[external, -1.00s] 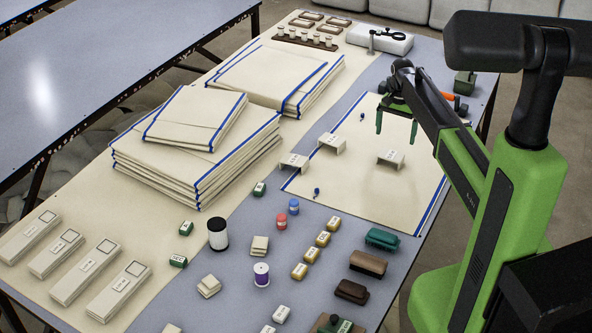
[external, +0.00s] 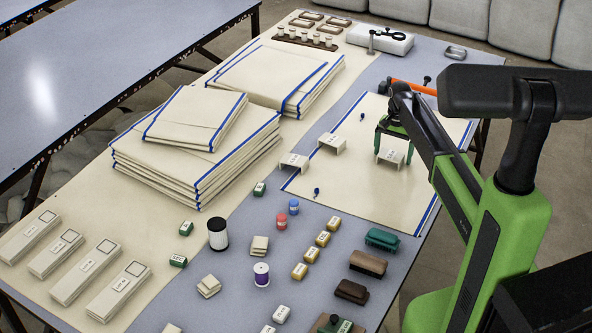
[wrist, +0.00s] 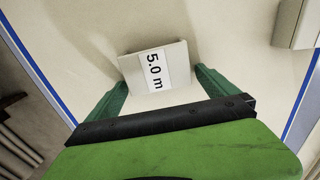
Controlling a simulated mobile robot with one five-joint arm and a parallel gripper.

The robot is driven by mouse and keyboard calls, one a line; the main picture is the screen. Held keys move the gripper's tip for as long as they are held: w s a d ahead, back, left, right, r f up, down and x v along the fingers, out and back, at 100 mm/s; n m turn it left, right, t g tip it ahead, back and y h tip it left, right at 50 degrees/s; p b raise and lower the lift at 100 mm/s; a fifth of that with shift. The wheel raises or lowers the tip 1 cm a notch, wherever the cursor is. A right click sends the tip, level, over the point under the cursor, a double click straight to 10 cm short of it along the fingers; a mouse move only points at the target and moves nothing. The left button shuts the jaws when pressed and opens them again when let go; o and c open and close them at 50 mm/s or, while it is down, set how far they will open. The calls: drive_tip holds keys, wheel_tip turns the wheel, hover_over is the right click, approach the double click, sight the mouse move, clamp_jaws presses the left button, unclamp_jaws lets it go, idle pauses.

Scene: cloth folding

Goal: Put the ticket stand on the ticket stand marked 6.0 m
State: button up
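A cream ticket stand (external: 391,157) is on the cream cloth (external: 365,190) at the right of the table. In the wrist view the ticket stand (wrist: 155,68) shows a label reading 5.0 m. My gripper (external: 393,152) is open with its green fingers on either side of this stand; in the wrist view my gripper (wrist: 160,85) shows a gap on both sides.
Small blue-headed pins (external: 317,191) lie near the stands. An orange-handled tool (external: 413,88) lies behind my gripper. Tall stacks of folded cloth (external: 195,165) fill the left middle. Spools, clips and small blocks (external: 324,238) crowd the front.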

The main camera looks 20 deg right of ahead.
drive_tip(key=c, duration=1.4)
drive_tip(key=shift+o, duration=0.2)
drive_tip(key=shift+r+p, duration=0.6)
drive_tip(key=shift+r, duration=0.05)
wheel_tip(320, 180, up, 4)
drive_tip(key=p, duration=0.4)
drive_tip(key=s+d+r+p, duration=0.5)
drive_tip(key=s+d, duration=0.2)
drive_tip(key=d, duration=0.2)
drive_tip(key=shift+d+r+p, duration=0.2)
drive_tip(key=shift+r+p, duration=0.15)
